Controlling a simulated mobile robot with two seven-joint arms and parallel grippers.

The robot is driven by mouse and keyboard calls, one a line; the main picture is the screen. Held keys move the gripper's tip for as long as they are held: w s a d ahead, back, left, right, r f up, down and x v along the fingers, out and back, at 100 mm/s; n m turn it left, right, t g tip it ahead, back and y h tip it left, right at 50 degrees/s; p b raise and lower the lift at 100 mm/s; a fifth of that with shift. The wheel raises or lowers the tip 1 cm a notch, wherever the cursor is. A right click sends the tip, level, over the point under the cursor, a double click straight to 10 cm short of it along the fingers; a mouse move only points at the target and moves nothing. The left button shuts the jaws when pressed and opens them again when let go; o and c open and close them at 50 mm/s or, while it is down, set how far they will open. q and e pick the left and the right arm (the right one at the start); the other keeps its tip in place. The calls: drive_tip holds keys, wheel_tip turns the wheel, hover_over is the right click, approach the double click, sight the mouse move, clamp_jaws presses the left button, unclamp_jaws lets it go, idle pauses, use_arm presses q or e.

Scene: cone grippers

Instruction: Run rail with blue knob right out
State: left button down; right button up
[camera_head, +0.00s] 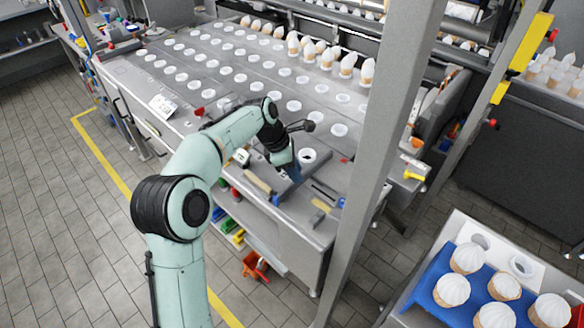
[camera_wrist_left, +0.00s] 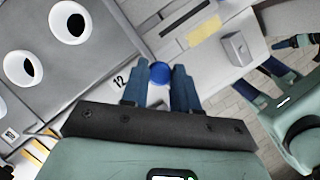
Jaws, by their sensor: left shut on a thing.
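My left gripper (camera_head: 291,174) reaches down to the right end of the grey machine in the head view. In the left wrist view my left gripper (camera_wrist_left: 160,88) has its two blue fingers on either side of the round blue knob (camera_wrist_left: 160,72) and is shut on it. The knob is hidden behind the gripper in the head view. The pale surface by the knob carries a "12" label (camera_wrist_left: 119,82); I cannot tell the rail's full outline. My right gripper (camera_wrist_left: 267,82) shows at the right of the left wrist view, its blue fingers apart.
A grey post (camera_head: 382,150) stands to the right of my left arm. The machine top (camera_head: 215,82) has rows of round holes, with cones at the back. A blue tray (camera_head: 428,299) of white-topped cones is at lower right. Tiled floor lies open at left.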

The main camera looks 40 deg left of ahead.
use_arm(q)
drive_tip(key=d, duration=0.4)
drive_tip(key=shift+s+d, duration=0.15)
drive_tip(key=shift+d, duration=0.2)
use_arm(e)
drive_tip(key=shift+r, duration=0.1)
use_arm(q)
drive_tip(key=c, duration=0.9)
unclamp_jaws()
drive_tip(key=shift+a, duration=0.1)
drive_tip(key=p+v, duration=0.2)
drive_tip(key=v, duration=1.1)
drive_tip(key=shift+s+r, duration=0.1)
drive_tip(key=shift+s, duration=0.05)
use_arm(e)
drive_tip(key=w+r, duration=0.2)
drive_tip(key=r, duration=0.1)
